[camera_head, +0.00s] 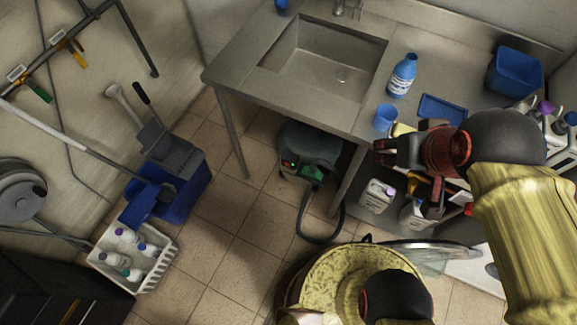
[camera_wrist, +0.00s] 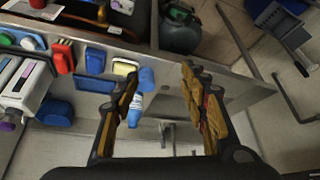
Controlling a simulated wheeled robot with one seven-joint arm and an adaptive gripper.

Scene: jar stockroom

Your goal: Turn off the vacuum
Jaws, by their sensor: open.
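The vacuum (camera_head: 311,146) is a dark grey-green canister on the tiled floor under the sink counter, with a black hose (camera_head: 303,222) curving down from it. Green and red parts show on its front, too small to read as on or off. It also shows in the wrist view (camera_wrist: 181,36), near the top, beyond the counter edge. My gripper (camera_head: 392,165) is to the right of the vacuum and apart from it, near the counter's front edge. In the wrist view my gripper (camera_wrist: 160,78) is open, with nothing between its fingers.
The steel sink counter (camera_head: 245,75) stands over the vacuum, its leg (camera_head: 233,135) to the left and another close on the right. A blue bottle (camera_head: 402,76) and blue cup (camera_head: 385,117) stand on top. A blue mop bucket (camera_head: 178,190) and white crate (camera_head: 150,278) stand left.

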